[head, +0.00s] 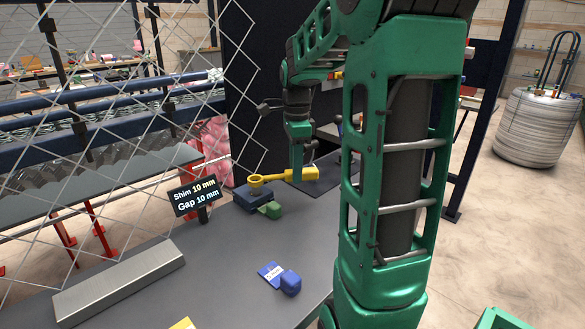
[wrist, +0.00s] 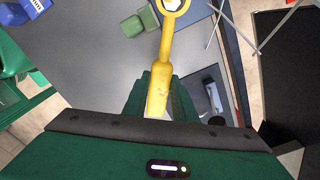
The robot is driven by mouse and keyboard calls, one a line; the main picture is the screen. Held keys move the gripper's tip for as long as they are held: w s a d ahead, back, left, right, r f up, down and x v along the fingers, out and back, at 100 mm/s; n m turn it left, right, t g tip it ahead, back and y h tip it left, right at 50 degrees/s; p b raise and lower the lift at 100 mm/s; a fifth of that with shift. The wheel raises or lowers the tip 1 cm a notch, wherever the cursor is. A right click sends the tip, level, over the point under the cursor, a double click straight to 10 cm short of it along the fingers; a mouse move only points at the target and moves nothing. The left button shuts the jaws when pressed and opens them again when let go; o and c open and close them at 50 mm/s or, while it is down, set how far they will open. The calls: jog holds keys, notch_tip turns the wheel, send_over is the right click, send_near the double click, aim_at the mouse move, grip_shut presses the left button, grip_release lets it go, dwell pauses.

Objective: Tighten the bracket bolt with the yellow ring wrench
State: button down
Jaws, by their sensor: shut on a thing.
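My gripper (head: 297,172) is shut on the handle of the yellow ring wrench (head: 272,178) above the bench. In the wrist view, the wrench handle (wrist: 160,88) runs up from between the green fingers (wrist: 157,98). The wrench's ring end lies over the dark blue bracket (head: 252,200). In the wrist view a pale bolt head (wrist: 173,4) shows inside the ring, cut by the frame's top edge. I cannot tell how deep the ring sits on it. A green block (head: 270,210) rests against the bracket's front.
A sign (head: 195,197) reads "Shim 10 mm, Gap 10 mm". A metal bar (head: 118,283) lies at the front left. Chain-link mesh (head: 130,120) stands at the left. The bench (head: 225,250) between them is clear.

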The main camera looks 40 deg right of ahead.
jog(key=shift+f, duration=1.25)
jog(key=c, duration=2.4)
grip_release()
jog(key=shift+c, duration=0.2)
grip_shut()
jog(key=shift+r, duration=0.1)
